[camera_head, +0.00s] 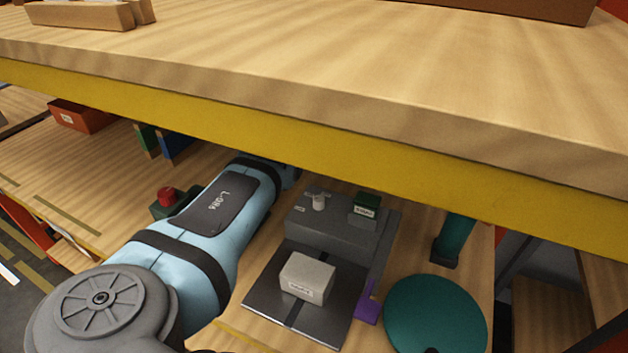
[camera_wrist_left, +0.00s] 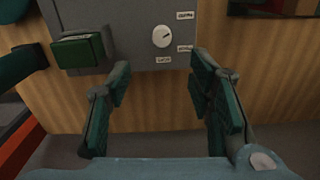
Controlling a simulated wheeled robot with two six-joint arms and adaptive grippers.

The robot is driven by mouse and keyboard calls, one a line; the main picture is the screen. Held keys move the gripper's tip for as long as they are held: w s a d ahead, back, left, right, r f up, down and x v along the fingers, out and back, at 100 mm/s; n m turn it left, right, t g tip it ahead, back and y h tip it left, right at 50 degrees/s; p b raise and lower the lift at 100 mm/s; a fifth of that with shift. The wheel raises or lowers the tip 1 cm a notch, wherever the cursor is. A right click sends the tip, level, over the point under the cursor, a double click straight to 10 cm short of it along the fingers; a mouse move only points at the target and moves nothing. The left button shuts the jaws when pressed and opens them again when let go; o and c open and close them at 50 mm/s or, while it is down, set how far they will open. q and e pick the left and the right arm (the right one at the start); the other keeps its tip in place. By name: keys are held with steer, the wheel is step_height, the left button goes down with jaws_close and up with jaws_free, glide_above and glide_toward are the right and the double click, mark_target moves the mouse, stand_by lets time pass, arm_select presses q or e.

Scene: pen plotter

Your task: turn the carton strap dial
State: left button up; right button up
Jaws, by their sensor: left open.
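The white round dial (camera_wrist_left: 162,36) sits on the grey machine's panel (camera_wrist_left: 125,22) in the left wrist view, with a dark pointer mark and small labels around it, too small to read surely. What looks like the same dial (camera_head: 318,200) stands on the grey machine (camera_head: 335,232) in the head view. My left gripper (camera_wrist_left: 162,75) is open and empty, its two green-padded fingers to either side below the dial, apart from it. In the head view the gripper is hidden under the upper shelf. My right gripper is not in view.
A green button block (camera_wrist_left: 77,50) is left of the dial in the wrist view. A small pale carton (camera_head: 307,278) lies on the dark plate (camera_head: 262,300). A teal disc (camera_head: 436,314) is to the right. The shelf's yellow edge (camera_head: 300,140) hangs over the area.

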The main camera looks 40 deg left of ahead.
mark_target(319, 198)
arm_select(q)
step_height(319, 198, down, 14)
steer(key=shift+a+r+b, duration=0.1)
steer(key=shift+r+b, duration=0.15)
steer(key=shift+b, duration=0.9)
steer(key=shift+c, duration=0.3)
jaws_close()
